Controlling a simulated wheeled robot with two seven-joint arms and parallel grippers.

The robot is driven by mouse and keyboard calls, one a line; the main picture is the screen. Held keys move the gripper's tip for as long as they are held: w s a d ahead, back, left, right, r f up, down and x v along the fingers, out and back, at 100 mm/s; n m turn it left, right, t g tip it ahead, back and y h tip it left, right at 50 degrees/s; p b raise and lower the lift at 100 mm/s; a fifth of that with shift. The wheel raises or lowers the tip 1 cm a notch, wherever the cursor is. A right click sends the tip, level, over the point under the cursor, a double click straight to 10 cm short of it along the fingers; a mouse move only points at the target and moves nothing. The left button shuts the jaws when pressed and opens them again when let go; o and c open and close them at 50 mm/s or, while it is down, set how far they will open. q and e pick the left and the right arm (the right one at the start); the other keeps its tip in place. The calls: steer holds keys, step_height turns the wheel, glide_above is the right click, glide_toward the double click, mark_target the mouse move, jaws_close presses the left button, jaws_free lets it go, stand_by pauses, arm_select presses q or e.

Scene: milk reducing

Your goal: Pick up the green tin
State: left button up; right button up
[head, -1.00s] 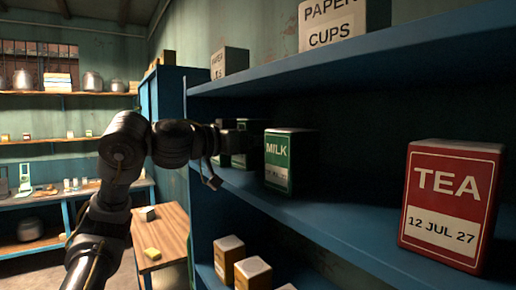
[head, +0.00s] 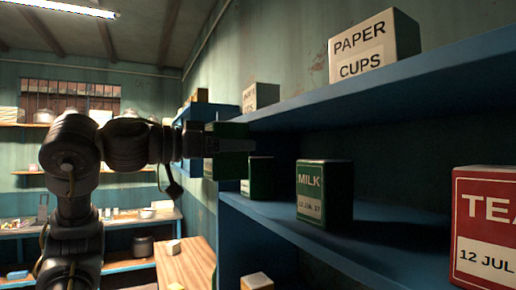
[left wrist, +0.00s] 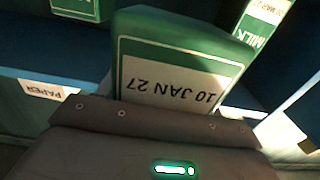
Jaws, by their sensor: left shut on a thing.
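A green milk tin (head: 311,180) dated "12 JUL 27" stands upright on the shelf. Another green tin (head: 261,172) stands left of it. My right gripper is not in view.
A red tea tin (head: 485,215) stands at the right on the middle shelf (head: 385,232). Paper cups boxes (head: 372,45) stand on the upper shelf (head: 430,85). A wooden table (head: 185,265) is at lower left. Floor space lies left of the shelving.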

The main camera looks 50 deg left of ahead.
arm_select(q)
steer(key=p+v, duration=0.2)
steer(key=v, duration=0.4)
steer(key=shift+s+a, duration=0.1)
steer(key=shift+s, duration=0.05)
